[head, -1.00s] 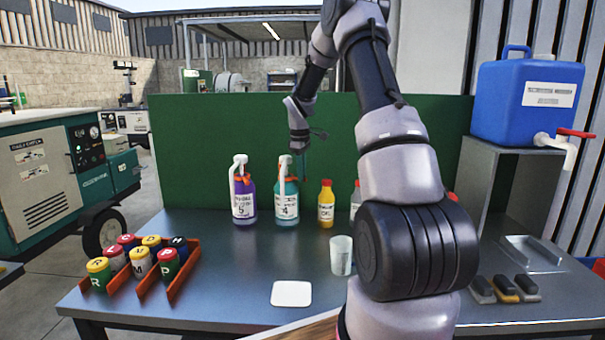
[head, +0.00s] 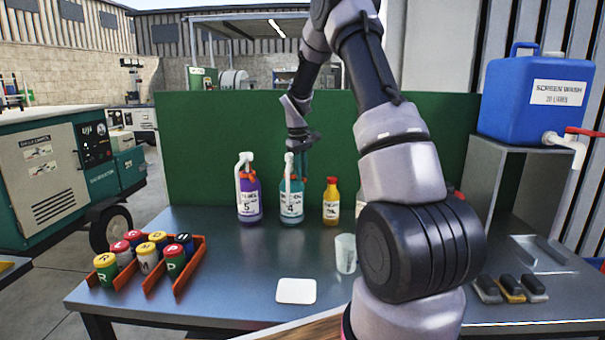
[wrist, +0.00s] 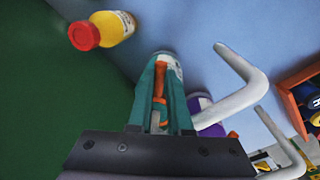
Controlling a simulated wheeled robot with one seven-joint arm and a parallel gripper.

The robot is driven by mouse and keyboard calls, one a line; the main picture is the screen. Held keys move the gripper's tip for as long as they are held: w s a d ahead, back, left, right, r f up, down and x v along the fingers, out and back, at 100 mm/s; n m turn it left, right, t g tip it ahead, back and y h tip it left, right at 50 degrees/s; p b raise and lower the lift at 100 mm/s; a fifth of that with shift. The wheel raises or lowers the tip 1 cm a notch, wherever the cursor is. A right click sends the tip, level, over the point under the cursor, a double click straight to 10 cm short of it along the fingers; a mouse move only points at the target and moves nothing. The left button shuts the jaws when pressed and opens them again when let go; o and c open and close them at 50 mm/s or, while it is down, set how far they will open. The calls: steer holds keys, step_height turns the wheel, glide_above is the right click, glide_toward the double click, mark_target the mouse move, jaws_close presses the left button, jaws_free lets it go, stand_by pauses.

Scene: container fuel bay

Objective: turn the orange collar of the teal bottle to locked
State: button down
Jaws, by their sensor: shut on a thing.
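The teal bottle (head: 291,207), labelled 4, stands upright near the back of the table, in front of the green panel. Its white pump spout (head: 288,166) rises above the neck and shows as a bent white tube in the wrist view (wrist: 243,82). My gripper (head: 303,178) is at the bottle's neck from above. In the wrist view my gripper's teal fingers (wrist: 162,80) are shut on the orange collar (wrist: 159,82), part of which shows between them. The fingers and spout hide much of the collar in the head view.
A purple bottle (head: 249,203), labelled 5, stands close on the left. A yellow bottle with a red cap (head: 331,205) is on the right. A clear cup (head: 345,253), a white pad (head: 296,290) and orange racks (head: 188,268) of canisters stand nearer.

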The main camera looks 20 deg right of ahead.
steer(key=c, duration=0.8)
jaws_free()
steer(key=shift+c, duration=0.2)
